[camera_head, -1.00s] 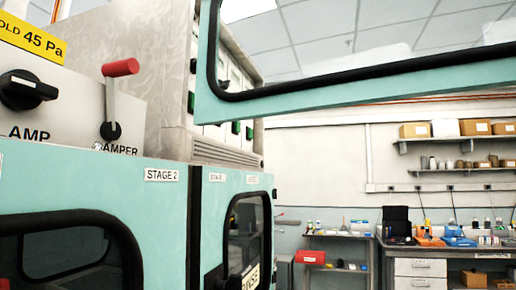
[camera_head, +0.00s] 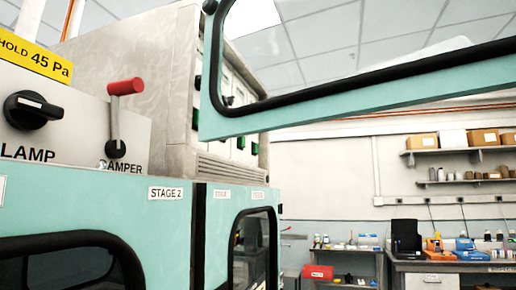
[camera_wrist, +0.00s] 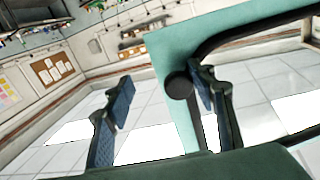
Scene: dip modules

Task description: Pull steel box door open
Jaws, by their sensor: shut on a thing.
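A teal door (camera_head: 330,108) with a black-edged window hangs swung out across the upper right of the head view. Its teal frame (camera_wrist: 172,50) and a round black knob (camera_wrist: 178,86) show in the wrist view. My gripper (camera_wrist: 161,84) has one finger left of the knob and the other on its right, in front of the frame. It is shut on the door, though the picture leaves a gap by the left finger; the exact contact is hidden. My gripper is not in the head view.
A teal cabinet front labelled STAGE 2 (camera_head: 166,193) stands at lower left, below a red-handled damper lever (camera_head: 126,88) and a black lamp knob (camera_head: 33,110). A workbench (camera_head: 452,265) stands at the far right.

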